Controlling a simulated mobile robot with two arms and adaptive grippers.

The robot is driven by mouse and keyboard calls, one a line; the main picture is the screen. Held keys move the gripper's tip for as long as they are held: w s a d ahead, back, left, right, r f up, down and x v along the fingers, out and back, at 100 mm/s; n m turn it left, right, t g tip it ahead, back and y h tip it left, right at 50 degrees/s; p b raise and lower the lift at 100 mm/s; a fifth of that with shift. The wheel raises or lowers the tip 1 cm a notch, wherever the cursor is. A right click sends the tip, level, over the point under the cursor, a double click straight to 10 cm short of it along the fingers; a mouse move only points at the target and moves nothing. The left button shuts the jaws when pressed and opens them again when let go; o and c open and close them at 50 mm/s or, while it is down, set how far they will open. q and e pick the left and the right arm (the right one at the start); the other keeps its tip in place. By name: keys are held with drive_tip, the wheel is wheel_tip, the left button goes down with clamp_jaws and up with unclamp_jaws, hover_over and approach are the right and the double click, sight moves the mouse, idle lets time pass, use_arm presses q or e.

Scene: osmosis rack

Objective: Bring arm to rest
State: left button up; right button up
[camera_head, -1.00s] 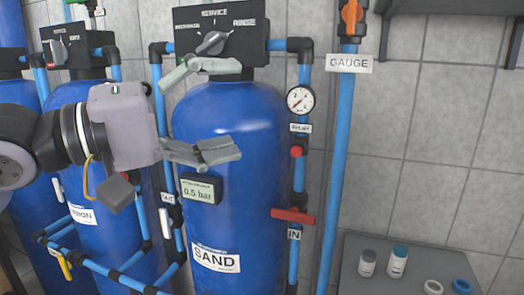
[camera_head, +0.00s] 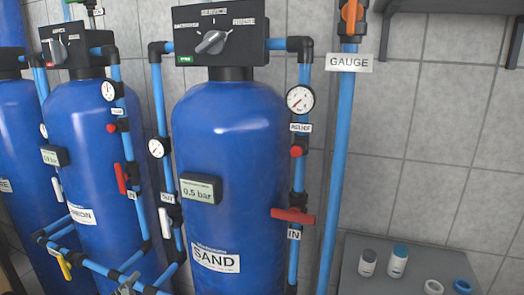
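The arm that was in front of the sand tank (camera_head: 232,135) is no longer before it. Only a small grey piece, which looks like the fingertips of my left gripper (camera_head: 127,286), shows at the bottom edge, low in front of the blue pipes. Most of that gripper is out of frame, so its opening cannot be read. My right gripper is not in view. The sand tank's black valve head (camera_head: 220,36) has a grey selector knob (camera_head: 212,42). Its display (camera_head: 201,190) appears to read 0.5 bar.
A red handle (camera_head: 292,215) lies across the IN pipe. A pressure gauge (camera_head: 300,99) and red relief knob (camera_head: 296,151) sit above it. The carbon tank (camera_head: 88,190) stands left. A grey stand (camera_head: 385,285) with small bottles (camera_head: 397,261) is at lower right.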

use_arm(q)
drive_tip(key=s+d+f+n+g+h, duration=0.25)
drive_tip(key=s+f+n+g, duration=0.65)
drive_tip(key=s+f, duration=1.3)
drive_tip(key=s+f+m+g, duration=0.1)
drive_tip(key=s+f+g, duration=0.1)
drive_tip(key=f, duration=1.1)
drive_tip(key=s+f+m+g, duration=0.1)
drive_tip(key=f+g, duration=0.1)
drive_tip(key=f, duration=1.1)
drive_tip(key=s+a+f, duration=0.2)
drive_tip(key=s+f, duration=1.3)
drive_tip(key=s, duration=0.1)
drive_tip(key=shift+a+m+g, duration=0.3)
drive_tip(key=shift+a+g, duration=0.1)
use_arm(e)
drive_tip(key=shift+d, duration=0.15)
use_arm(q)
drive_tip(key=shift+y, duration=0.25)
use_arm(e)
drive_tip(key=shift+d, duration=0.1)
